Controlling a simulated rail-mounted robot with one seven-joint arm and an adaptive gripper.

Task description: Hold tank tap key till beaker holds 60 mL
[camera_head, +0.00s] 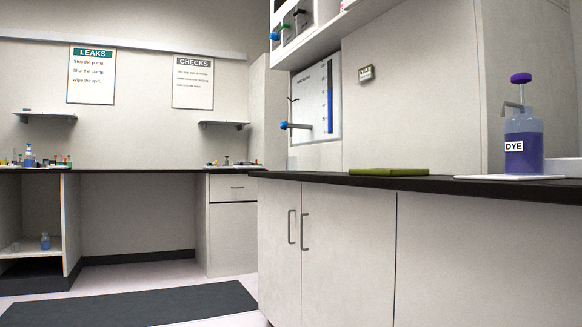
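A white wall tank panel (308,100) with printed markings and a tall blue level strip (330,97) is set in the wall right of centre. A blue-ended tap (290,125) sticks out from its lower left. A small pale, clear vessel (292,163), perhaps the beaker, stands on the counter below the tap. Its markings and contents are too small to read. I cannot tell which part is the tap key; a small labelled plate (366,73) is on the wall right of the panel. My gripper is not in view.
A dark-topped counter (420,182) runs along the right, with a green mat (388,171) and a purple DYE pump bottle (524,145) on it. Blue and green valves (288,28) sit above. A back bench (140,170) holds small items. Open floor lies at left.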

